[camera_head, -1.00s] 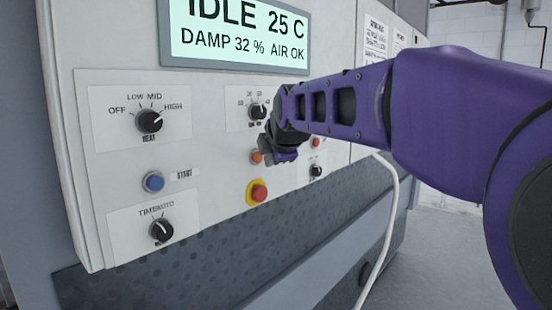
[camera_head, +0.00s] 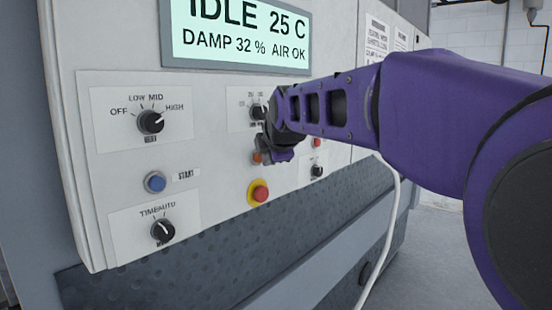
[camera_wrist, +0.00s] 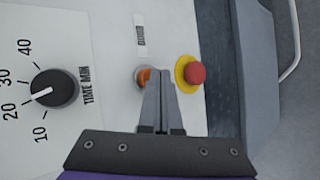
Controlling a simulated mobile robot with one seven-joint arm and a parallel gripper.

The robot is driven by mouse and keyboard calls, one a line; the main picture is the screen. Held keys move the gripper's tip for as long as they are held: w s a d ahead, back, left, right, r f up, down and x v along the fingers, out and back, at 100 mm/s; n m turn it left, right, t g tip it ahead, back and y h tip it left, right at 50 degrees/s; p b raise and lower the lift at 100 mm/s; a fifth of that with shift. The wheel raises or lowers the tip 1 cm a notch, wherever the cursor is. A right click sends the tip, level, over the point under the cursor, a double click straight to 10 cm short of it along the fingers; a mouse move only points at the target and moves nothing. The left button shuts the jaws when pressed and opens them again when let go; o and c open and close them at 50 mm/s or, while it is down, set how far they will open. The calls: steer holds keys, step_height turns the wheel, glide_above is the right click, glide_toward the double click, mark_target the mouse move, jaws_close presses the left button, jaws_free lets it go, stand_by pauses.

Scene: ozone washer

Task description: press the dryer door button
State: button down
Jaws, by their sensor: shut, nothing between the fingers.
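The orange button (camera_wrist: 142,76) sits on the dryer's pale panel, beside a small label that appears to read DOOR in the wrist view. It also shows in the head view (camera_head: 257,158), partly hidden by my gripper (camera_head: 266,154). In the wrist view my gripper (camera_wrist: 161,76) is shut and empty, its fingertips overlapping the right part of the button. I cannot tell whether the tips touch it.
A red emergency button (camera_head: 260,194) on a yellow ring is just below the orange one. A TIME MIN knob (camera_wrist: 54,90) is left of the fingers. A blue START button (camera_head: 155,182) and other knobs are on the panel. The display (camera_head: 237,31) reads IDLE.

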steer(key=shift+w+a, duration=0.25)
steer(key=shift+a, duration=0.1)
stand_by(0.3)
stand_by(0.4)
steer(key=shift+s+d+b, duration=0.3)
steer(key=shift+s+d, duration=0.3)
steer(key=shift+d, duration=0.1)
steer(key=s+d+b, duration=0.1)
steer(key=d, duration=0.1)
steer(key=s+d+b, duration=0.1)
steer(key=s+d, duration=0.1)
steer(key=shift+s+r, duration=0.15)
stand_by(0.6)
